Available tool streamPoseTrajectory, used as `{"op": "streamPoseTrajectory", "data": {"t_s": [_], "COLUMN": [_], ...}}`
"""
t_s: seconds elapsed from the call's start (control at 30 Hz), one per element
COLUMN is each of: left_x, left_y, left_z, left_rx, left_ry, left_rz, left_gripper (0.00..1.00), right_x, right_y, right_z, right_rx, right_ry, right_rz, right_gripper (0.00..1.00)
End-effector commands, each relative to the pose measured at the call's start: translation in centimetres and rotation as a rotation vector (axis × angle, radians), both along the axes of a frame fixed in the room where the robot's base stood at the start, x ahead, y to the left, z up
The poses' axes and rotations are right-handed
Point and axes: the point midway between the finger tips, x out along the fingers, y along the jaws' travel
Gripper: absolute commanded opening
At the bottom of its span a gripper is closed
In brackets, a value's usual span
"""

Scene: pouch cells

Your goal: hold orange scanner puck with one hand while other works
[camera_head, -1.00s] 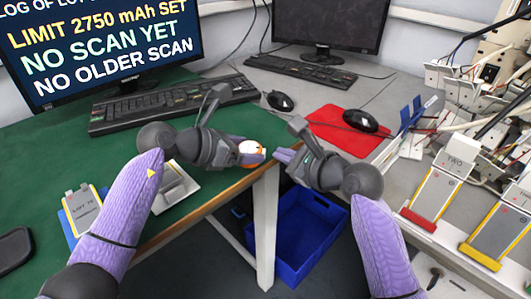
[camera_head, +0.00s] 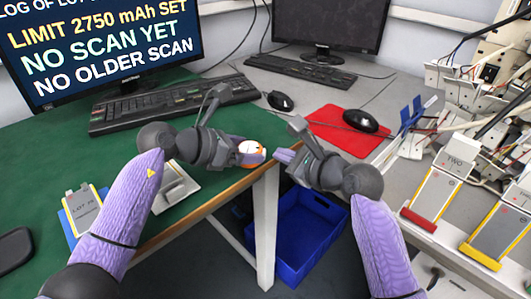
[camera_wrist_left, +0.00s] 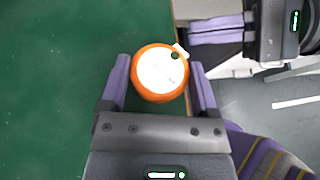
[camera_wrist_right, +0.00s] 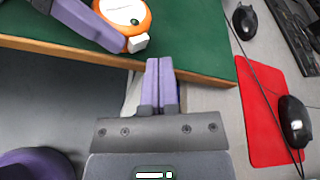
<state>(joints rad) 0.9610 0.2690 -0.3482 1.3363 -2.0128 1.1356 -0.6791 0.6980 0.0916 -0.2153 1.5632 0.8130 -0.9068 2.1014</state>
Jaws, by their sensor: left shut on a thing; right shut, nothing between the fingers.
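The orange scanner puck (camera_wrist_left: 160,72) has a white round face and a small white block on its rim. My left gripper (camera_wrist_left: 160,85) is shut on it, one purple finger on each side, above the green table edge. The puck (camera_head: 250,148) also shows in the head view, partly behind the left fingers. My right gripper (camera_wrist_right: 161,65) is shut and empty, its two purple fingertips together, just right of the puck and apart from it. The puck (camera_wrist_right: 125,15) shows at the top of the right wrist view. A monitor (camera_head: 95,45) reads "NO SCAN YET" and "NO OLDER SCAN".
A pouch cell labelled LOT (camera_head: 86,208) lies at left on a blue holder. A white tray (camera_head: 188,193) stands beside it. Cells in clips (camera_head: 440,190) and wires crowd the right. A blue crate (camera_head: 315,225) is below. Keyboards and mice lie behind.

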Motion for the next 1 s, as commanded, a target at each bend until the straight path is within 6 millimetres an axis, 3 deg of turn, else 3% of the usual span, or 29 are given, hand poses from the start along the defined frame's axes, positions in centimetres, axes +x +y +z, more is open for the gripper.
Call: {"op": "streamPoseTrajectory", "data": {"t_s": [1.0], "left_x": [-0.01], "left_y": [0.0], "left_z": [-0.05], "left_rx": [0.001], "left_ry": [0.001], "left_rz": [0.0], "left_gripper": [0.46], "right_x": [0.05], "right_y": [0.85], "right_z": [0.02], "right_rx": [0.0], "right_ry": [0.0], "right_rz": [0.0], "right_gripper": [0.0]}}
